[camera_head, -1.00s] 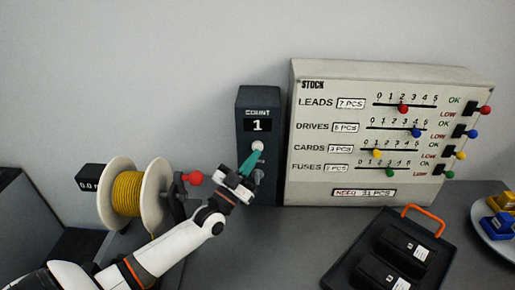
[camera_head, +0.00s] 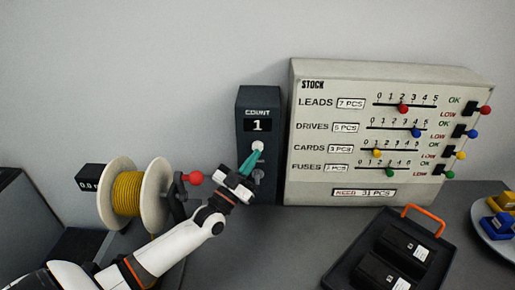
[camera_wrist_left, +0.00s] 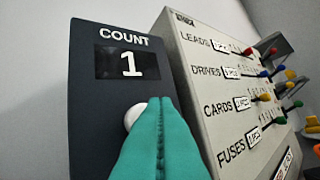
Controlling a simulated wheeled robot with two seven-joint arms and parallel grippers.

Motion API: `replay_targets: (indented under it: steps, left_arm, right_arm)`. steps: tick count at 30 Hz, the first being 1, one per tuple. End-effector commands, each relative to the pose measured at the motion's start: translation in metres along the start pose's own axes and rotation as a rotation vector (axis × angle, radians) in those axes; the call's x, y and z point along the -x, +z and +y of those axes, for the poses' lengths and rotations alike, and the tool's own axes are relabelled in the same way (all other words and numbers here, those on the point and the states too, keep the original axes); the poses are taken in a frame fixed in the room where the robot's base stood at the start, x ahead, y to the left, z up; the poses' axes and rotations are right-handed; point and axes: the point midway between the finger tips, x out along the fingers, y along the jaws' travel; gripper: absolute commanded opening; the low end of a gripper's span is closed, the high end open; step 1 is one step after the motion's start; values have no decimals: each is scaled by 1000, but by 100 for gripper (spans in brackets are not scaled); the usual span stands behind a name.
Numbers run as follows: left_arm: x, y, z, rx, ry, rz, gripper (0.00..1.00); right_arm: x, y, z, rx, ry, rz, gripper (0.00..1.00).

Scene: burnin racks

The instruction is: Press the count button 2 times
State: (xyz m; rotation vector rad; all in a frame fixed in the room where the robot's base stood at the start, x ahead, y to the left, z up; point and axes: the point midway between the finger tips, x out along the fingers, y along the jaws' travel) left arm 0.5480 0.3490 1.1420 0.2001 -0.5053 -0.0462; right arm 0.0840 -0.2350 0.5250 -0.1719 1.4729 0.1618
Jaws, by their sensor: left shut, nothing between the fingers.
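The dark count box (camera_head: 258,101) stands upright at the back, left of the stock board. Its display (camera_head: 258,125) reads 1, and it also reads 1 in the left wrist view (camera_wrist_left: 128,64). The round white count button (camera_head: 257,146) is below the display; in the left wrist view the button (camera_wrist_left: 135,116) is partly hidden behind my fingers. My left gripper (camera_head: 250,160) is shut and empty, its teal fingertips at the button. I cannot tell whether they touch it. In the left wrist view the closed fingers (camera_wrist_left: 160,125) overlap the button's right side. My right gripper is not in view.
The stock board (camera_head: 340,180) with coloured sliders stands close right of the count box. A yellow wire spool (camera_head: 127,193) and a red knob (camera_head: 195,177) are left of my gripper. A black tray (camera_head: 345,262) with dark blocks lies at front right.

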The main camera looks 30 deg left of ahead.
Motion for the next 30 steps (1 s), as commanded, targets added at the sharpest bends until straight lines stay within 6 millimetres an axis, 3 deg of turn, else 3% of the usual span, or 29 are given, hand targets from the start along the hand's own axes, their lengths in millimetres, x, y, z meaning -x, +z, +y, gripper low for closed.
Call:
replay_targets:
  steps: [30]
  left_arm:
    - [-9,-6,6,0,0,0,0]
  right_arm:
    - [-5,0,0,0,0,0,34]
